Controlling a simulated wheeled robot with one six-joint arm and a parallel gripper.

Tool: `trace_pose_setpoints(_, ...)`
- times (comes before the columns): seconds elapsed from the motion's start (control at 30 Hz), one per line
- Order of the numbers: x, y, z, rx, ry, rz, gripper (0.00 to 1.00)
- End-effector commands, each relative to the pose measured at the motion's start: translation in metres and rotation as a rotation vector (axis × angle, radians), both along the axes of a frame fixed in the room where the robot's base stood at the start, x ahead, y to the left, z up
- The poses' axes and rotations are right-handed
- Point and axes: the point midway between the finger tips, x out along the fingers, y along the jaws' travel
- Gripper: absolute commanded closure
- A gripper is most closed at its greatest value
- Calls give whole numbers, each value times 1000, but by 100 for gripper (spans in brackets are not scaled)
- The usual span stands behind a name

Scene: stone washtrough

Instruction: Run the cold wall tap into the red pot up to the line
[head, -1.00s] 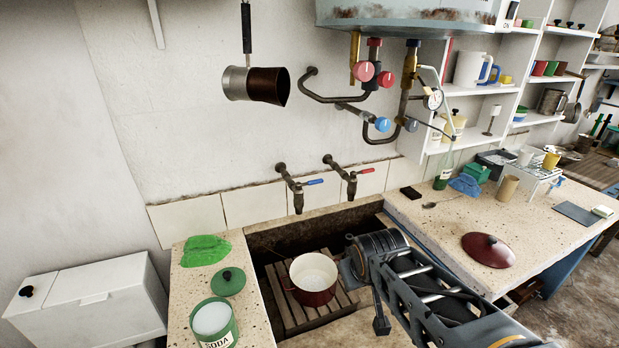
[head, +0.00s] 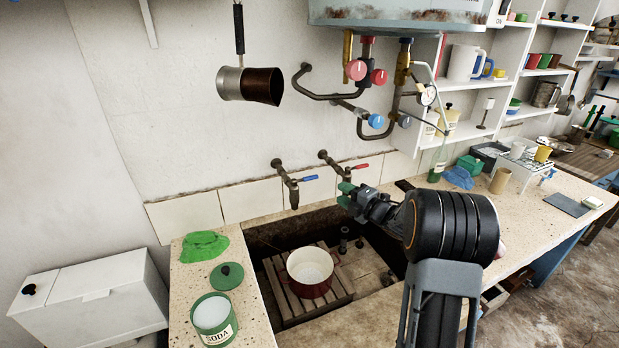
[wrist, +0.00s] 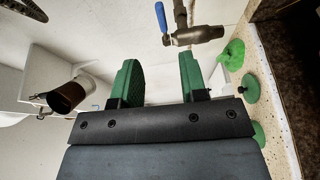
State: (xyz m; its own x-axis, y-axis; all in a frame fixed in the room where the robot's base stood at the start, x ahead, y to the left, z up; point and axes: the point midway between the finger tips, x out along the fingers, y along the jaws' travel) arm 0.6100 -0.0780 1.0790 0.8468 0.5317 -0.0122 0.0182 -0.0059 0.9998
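The cold tap (head: 292,186) with its blue lever (head: 310,178) sticks out of the wall above the trough. Its blue lever also shows in the wrist view (wrist: 161,17), beyond the fingertips. The red pot (head: 318,290) stands upright on a slatted wooden rack, below and slightly right of the cold tap's spout. Its pale inside looks empty; I cannot make out a line. No water stream shows. My gripper (head: 345,194) is right of the blue lever, near the hot tap. In the wrist view its green fingers (wrist: 158,80) are apart with nothing between them.
The red-levered tap (head: 336,170) is close to my gripper. A pan (head: 230,84) hangs on the wall at left; pipes with valves (head: 376,121) hang above. A green cloth (head: 204,246), a lid (head: 230,276) and a soda tin (head: 214,325) sit on the left ledge.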

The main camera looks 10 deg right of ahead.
Motion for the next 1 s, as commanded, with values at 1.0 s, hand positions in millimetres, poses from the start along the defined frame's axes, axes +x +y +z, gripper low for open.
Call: trace_pose_setpoints(1.0,111,75,-1,-4,-19,29,61)
